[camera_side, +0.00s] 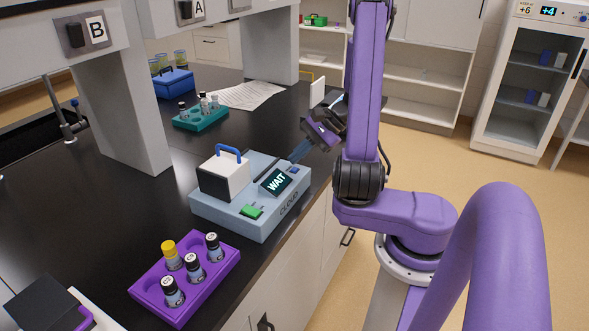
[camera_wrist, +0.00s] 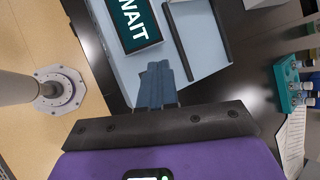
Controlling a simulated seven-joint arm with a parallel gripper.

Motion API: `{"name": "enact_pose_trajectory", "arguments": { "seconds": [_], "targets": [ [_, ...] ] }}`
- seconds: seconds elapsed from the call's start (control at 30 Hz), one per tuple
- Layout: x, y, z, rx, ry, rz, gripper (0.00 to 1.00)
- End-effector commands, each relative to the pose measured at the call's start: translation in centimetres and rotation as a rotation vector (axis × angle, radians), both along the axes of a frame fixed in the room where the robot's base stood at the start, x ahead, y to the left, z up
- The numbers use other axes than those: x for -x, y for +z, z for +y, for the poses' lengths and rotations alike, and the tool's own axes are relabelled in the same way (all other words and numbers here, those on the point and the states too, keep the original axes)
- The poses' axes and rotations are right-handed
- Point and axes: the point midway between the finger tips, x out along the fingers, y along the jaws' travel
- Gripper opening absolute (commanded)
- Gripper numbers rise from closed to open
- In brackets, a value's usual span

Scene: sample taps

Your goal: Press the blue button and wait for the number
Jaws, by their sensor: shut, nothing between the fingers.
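A pale blue device (camera_side: 225,212) marked CLOUD stands on the black bench; its panel also shows in the wrist view (camera_wrist: 205,35). Its dark display (camera_side: 277,181) reads WAIT, and the same display is large in the wrist view (camera_wrist: 135,22). A small blue button (camera_side: 293,170) sits at the device's far right corner. My gripper (camera_side: 294,160) is shut and empty, with its blue-grey fingertips down at that button. In the wrist view the fingers (camera_wrist: 155,68) hide the button, so I cannot tell how far it is pressed.
On the device are a white box (camera_side: 222,180) with a blue handle and a green button (camera_side: 251,211). A purple rack (camera_side: 213,271) with several vials stands in front. A teal rack (camera_side: 190,124), a paper (camera_side: 250,95) and a blue case (camera_side: 174,87) lie behind.

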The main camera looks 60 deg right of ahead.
Motion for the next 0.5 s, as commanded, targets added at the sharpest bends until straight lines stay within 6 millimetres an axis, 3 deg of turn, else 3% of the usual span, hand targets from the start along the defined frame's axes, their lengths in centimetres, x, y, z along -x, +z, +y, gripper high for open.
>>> {"name": "enact_pose_trajectory", "arguments": {
  "seconds": [0.5],
  "targets": [
    [0.0, 4.2, -0.1, 0.005, 0.001, -0.002, 0.00]
  ]
}}
